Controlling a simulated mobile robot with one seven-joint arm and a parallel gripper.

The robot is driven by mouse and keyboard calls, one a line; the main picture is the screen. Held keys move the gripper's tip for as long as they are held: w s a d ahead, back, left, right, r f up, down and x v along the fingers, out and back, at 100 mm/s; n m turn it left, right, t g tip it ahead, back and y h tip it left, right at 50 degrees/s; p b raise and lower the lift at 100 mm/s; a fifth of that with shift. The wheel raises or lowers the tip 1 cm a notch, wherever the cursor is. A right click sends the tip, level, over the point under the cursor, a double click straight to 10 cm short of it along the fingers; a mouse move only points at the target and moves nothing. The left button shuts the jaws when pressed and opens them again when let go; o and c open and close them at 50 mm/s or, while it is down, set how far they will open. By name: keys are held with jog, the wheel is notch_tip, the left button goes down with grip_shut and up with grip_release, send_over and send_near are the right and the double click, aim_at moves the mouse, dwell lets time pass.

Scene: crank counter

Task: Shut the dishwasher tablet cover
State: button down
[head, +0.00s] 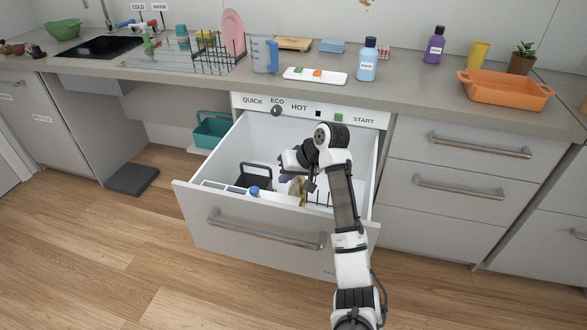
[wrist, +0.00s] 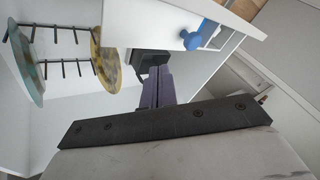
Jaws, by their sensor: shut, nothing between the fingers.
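The dishwasher drawer (head: 262,215) is pulled out below the counter. Along the inside of its front runs a white dispenser strip (head: 278,199) with a blue knob (head: 253,190) and pale openings (head: 222,187) to its left. In the wrist view the blue knob (wrist: 191,40) stands on the white strip beside an open slot (wrist: 212,34). I cannot clearly tell the tablet cover from the strip. My gripper (head: 284,178) is over the drawer, to the right of the knob; its fingers (wrist: 157,88) are together and empty, apart from the knob.
Inside the drawer are a dark basket (head: 255,176), a yellowish plate (wrist: 107,58), a greenish plate (wrist: 27,62) and rack prongs (wrist: 60,70). The drawer walls enclose my gripper. The counter (head: 420,100) above holds bottles and an orange dish (head: 505,90).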

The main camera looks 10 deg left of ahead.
aim_at(268, 197)
jog(key=x, duration=0.3)
jog(key=shift+a+f+p, duration=0.15)
jog(key=shift+a+p, duration=0.1)
jog(key=shift+p, duration=0.05)
jog(key=shift+s+a+p, duration=0.2)
jog(key=shift+s+a, duration=0.1)
jog(key=shift+a, duration=0.25)
jog(key=shift+s+a+p, duration=0.15)
jog(key=shift+s+a, duration=0.15)
jog(key=shift+a, duration=0.25)
jog(key=shift+s+a+f, duration=0.2)
jog(key=shift+s+a, duration=0.05)
jog(key=shift+a, duration=0.25)
jog(key=shift+a, duration=0.1)
jog(key=a+p, duration=0.2)
jog(key=a, duration=1.4)
jog(key=shift+w+a+p, duration=0.25)
jog(key=shift+w+p, duration=0.05)
jog(key=shift+p, duration=0.05)
jog(key=shift+a, duration=0.1)
jog(key=shift+r, duration=0.1)
